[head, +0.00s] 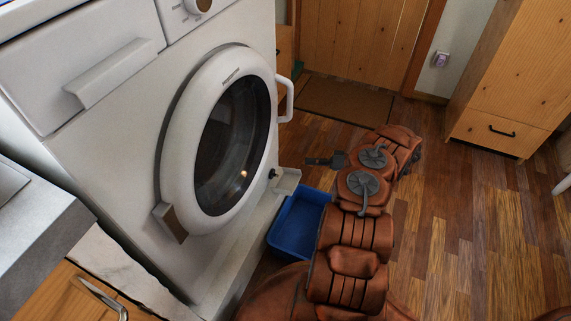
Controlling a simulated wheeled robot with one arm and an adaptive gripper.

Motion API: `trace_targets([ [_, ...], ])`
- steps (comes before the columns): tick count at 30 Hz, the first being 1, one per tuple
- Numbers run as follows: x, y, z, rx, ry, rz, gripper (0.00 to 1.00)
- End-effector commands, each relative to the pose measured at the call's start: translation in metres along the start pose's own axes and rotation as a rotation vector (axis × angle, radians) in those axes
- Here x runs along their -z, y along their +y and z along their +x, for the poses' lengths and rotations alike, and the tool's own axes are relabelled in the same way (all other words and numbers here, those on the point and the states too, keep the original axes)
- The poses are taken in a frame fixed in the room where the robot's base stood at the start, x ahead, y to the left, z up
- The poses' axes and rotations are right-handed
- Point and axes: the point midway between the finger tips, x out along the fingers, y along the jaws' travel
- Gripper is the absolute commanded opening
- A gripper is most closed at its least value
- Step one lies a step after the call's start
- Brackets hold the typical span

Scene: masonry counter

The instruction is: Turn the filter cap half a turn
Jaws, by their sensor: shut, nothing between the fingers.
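The filter cap (272,174) is a small dark knob low on the front of the white washing machine (150,185), at its right side. An open pale flap (287,181) sits beside it. My gripper (309,161) is dark grey, at the end of my brown arm, and points left toward the machine. It is shut and empty, to the right of the cap and apart from it in the picture. The cap's grip shape and its turn angle are too small to tell.
A blue tray (289,246) lies on the floor below the flap, close to the machine. The round washer door (178,150) is closed. A white handle (287,100) sticks out above the cap. Wooden floor (470,220) to the right is clear. A wooden cabinet (510,90) stands at the back right.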

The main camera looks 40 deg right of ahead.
Motion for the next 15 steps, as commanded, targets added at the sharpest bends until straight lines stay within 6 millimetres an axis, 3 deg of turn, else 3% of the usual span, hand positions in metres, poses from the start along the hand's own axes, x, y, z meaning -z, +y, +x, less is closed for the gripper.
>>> trace_targets([
  [15,-0.005,-0.001,0.086,0.01,-0.015,0.002,0.0],
])
